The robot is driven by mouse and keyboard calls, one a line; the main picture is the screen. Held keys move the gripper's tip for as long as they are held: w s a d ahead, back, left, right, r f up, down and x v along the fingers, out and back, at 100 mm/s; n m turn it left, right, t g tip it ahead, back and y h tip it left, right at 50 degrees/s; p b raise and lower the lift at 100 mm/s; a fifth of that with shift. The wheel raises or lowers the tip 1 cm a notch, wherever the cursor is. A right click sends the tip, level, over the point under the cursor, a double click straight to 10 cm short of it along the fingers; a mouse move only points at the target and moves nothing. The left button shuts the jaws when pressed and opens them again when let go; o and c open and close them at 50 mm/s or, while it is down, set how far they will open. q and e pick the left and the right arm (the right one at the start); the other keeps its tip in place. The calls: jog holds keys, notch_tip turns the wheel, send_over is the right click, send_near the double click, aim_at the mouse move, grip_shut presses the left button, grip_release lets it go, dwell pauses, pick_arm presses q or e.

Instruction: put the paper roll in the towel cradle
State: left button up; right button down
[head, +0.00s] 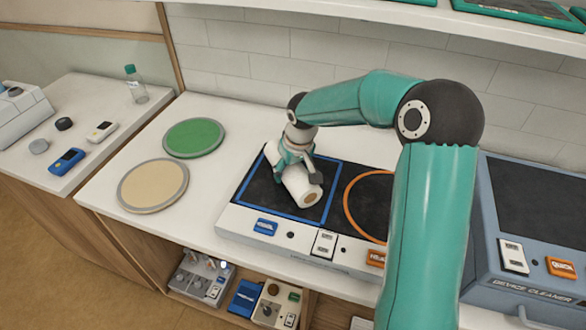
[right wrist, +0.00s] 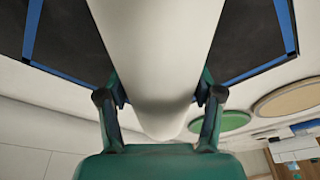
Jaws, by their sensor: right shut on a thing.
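The white paper roll (head: 293,187) lies slantwise over the blue-outlined dark square pad (head: 259,193) in the head view, its brown-cored end facing front right. My right gripper (head: 300,170) is shut on the roll from above, with a finger on either side. In the right wrist view the roll (right wrist: 158,45) fills the middle between the two fingers. I cannot tell whether the roll touches the pad. I cannot make out a towel cradle in either view. My left gripper is not in view.
An orange-ringed pad (head: 365,205) is beside the blue square. Green (head: 194,138) and tan (head: 152,186) round mats lie left on the white counter. A grey device cleaner (head: 530,215) stands at the right. A bottle (head: 136,88) stands on the left table. A shelf runs overhead.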

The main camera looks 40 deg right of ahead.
jog(key=shift+c, duration=0.9)
grip_release()
